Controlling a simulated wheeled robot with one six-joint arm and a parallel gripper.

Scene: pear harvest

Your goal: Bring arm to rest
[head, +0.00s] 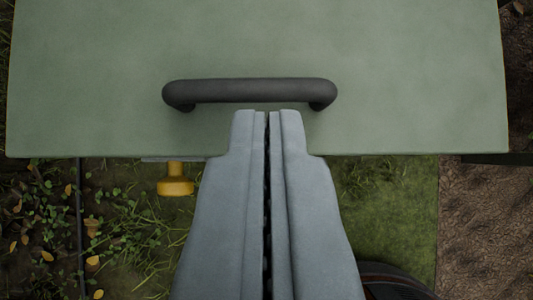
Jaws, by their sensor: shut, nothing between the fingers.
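My gripper (267,115) reaches up from the bottom middle of the head view. Its two grey fingers lie side by side with only a thin dark gap, and nothing is held between them. The fingertips overlap the near edge of a green flat panel (400,60) in the picture. They end just below a dark curved handle (250,91) fixed on that panel. I cannot tell whether the fingertips touch the panel.
A yellow knob (175,180) sits below the panel's edge, left of my gripper. Grass (385,195) and leafy ground (120,235) lie below. Bare brown soil (485,230) is at the right. A dark rounded thing, partly cut off, shows at the bottom right.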

